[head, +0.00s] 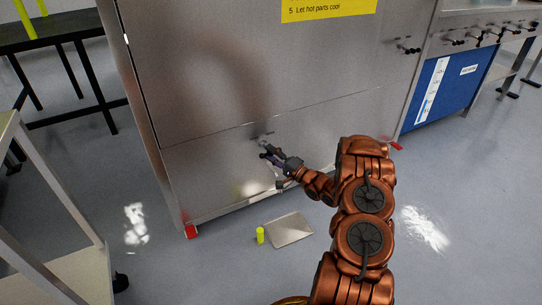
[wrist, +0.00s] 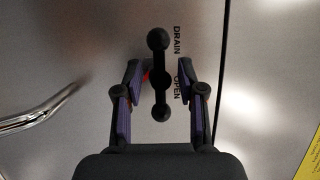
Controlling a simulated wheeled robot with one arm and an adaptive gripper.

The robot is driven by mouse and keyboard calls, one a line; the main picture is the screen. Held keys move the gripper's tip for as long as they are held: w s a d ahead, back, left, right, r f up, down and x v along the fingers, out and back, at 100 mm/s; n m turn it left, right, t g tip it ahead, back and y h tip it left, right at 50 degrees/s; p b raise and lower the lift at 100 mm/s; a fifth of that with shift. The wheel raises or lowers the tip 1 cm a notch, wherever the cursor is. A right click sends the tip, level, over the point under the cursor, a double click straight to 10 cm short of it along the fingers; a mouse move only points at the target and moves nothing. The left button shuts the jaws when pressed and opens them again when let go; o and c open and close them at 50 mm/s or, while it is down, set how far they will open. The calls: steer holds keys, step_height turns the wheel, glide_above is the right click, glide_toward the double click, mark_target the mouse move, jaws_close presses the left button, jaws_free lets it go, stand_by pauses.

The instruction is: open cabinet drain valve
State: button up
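The steel cabinet (head: 230,150) fills the middle of the head view. The drain valve's black handle (wrist: 159,75), a bar with round knobs, is on its lower front panel. In the wrist view the handle stands between the fingers of my gripper (wrist: 158,85), beside the printed words DRAIN and OPEN (wrist: 177,62). The fingers are apart, with a visible gap on each side of the handle. In the head view my gripper (head: 270,153) is at the lower panel and mostly hides the valve. A small red part shows behind the handle.
A grey tray (head: 290,229) and a yellow-green cylinder (head: 260,235) are on the floor before the cabinet. A trolley (head: 70,270) stands at the left, a black table (head: 60,30) at the back left. A blue panel (head: 445,88) is at the right.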

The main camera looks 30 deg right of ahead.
steer(key=shift+w, duration=0.2)
steer(key=shift+r, duration=0.1)
jaws_close()
